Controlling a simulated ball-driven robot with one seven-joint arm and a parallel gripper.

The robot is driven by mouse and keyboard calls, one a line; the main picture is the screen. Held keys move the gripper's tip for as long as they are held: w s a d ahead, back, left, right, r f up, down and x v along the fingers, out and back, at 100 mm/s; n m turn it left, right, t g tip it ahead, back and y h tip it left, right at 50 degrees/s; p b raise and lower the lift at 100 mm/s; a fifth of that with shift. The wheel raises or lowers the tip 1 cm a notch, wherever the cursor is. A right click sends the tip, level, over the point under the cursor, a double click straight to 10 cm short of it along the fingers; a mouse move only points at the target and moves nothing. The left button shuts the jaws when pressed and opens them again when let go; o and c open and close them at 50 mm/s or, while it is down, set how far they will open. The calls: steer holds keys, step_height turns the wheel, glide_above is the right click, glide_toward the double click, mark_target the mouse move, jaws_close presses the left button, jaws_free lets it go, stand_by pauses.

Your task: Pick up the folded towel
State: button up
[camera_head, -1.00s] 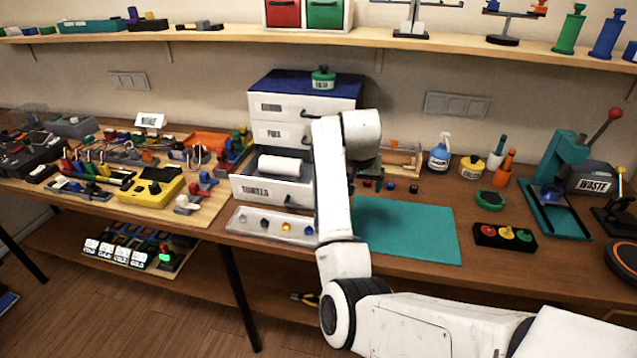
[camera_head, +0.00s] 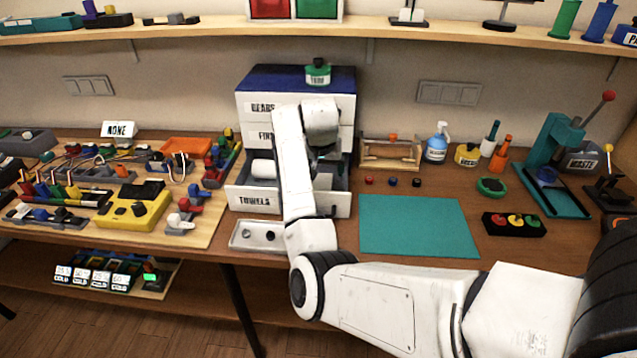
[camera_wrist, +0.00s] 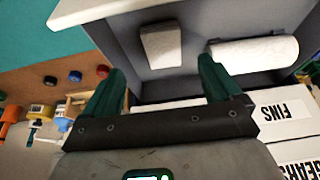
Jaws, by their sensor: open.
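The drawer (camera_head: 252,200) is labelled TOWELS and stands pulled out. My gripper (camera_wrist: 161,65) is open and empty, its two green fingers apart on either side of the folded towel in the wrist view. I cannot tell how far above it they are. In the head view my arm hides the folded towel and most of the gripper.
Drawers labelled FINS (camera_wrist: 285,111) and GEARS stand shut above, with a green-lidded jar (camera_head: 318,72) on top. A white tray (camera_head: 240,247) lies before the open drawer. A teal mat (camera_head: 418,226) to the right is bare. A wooden rack (camera_head: 388,160) stands behind it.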

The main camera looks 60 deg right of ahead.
mark_target(322, 185)
steer(key=p+x, duration=0.1)
steer(key=x, duration=0.7)
steer(key=shift+w+f, duration=0.15)
steer(key=shift+w, duration=0.05)
steer(key=c, duration=1.1)
